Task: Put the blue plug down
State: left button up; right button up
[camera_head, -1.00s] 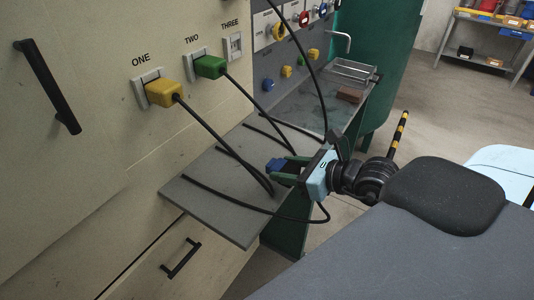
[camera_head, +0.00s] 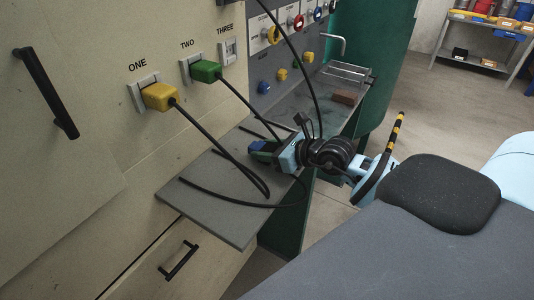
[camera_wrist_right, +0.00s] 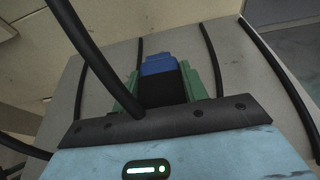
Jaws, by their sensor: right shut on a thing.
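The blue plug (camera_wrist_right: 158,64) shows in the right wrist view between the green fingers of my right gripper (camera_wrist_right: 160,82), which is shut on it. In the head view the plug (camera_head: 262,147) is a small blue patch, partly hidden by the fingers of my right gripper (camera_head: 258,150). The gripper is over the far part of the grey shelf (camera_head: 222,207). I cannot tell whether the plug touches the shelf. My left gripper is not in view.
A yellow plug (camera_head: 160,97) sits in socket ONE and a green plug (camera_head: 206,71) in socket TWO. Socket THREE (camera_head: 228,53) is empty. Black cables (camera_head: 225,153) hang down and lie across the shelf. The shelf's front part is mostly clear.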

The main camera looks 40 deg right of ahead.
jog(key=shift+f, duration=0.8)
jog(key=shift+f, duration=0.25)
jog(key=o, duration=1.1)
jog(key=shift+r, duration=0.1)
jog(key=shift+s+r, duration=0.15)
jog(key=shift+r, duration=0.1)
jog(key=shift+v, duration=5.9)
jog(key=shift+d, duration=0.1)
